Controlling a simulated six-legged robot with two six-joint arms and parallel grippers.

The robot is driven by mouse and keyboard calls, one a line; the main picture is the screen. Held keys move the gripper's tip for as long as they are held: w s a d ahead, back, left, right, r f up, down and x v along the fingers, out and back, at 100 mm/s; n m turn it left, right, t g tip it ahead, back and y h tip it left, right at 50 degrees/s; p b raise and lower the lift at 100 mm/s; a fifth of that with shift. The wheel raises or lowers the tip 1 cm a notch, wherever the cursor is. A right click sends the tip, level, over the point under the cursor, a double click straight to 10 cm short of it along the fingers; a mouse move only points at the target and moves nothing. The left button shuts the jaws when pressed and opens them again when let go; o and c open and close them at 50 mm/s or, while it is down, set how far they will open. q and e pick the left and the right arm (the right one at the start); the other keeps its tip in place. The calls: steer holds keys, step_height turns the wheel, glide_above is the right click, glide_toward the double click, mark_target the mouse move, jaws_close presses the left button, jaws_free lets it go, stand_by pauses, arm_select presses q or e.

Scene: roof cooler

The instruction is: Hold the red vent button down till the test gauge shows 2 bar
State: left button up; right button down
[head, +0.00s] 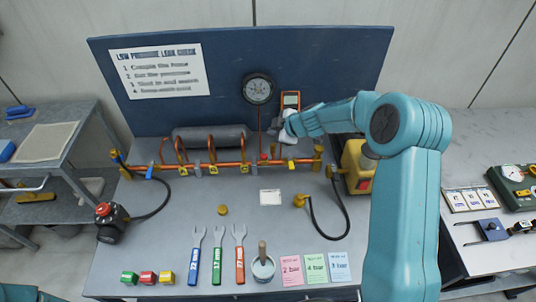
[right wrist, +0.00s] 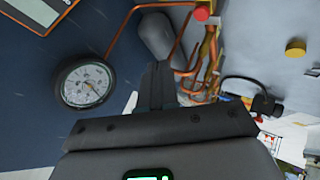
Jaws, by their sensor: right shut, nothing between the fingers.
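The round test gauge (head: 257,89) with a dark rim is on the blue back panel, at the top of a thin copper pipe. In the right wrist view the gauge (right wrist: 86,82) faces me from the left, but I cannot read its value. The red vent button (head: 263,157) is small and sits on the copper pipework below the gauge. A red cap that looks like it shows at the top of the right wrist view (right wrist: 202,14). My right gripper (head: 285,135) is shut and empty, above and right of the button and apart from it. Its closed fingers (right wrist: 158,85) point towards the pipework.
A handheld meter (head: 290,102) hangs close behind my right gripper. A copper manifold (head: 220,169) with several valves and a grey cylinder (head: 212,137) lies left. A yellow box (head: 358,166) stands right. Wrenches, colored cards and a pot (head: 263,268) occupy the bench front.

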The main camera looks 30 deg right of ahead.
steer(key=a, duration=0.2)
steer(key=r, duration=0.1)
steer(key=shift+w+a+n+y+p, duration=0.3)
steer(key=shift+w+a, duration=0.1)
steer(key=shift+f, duration=0.1)
steer(key=b, duration=0.9)
glide_above(266, 158)
step_height(266, 158, down, 8)
steer(key=shift+r, duration=0.25)
steer(key=shift+f+b, duration=0.45)
steer(key=shift+f, duration=0.15)
steer(key=shift+r, duration=0.1)
stand_by(0.7)
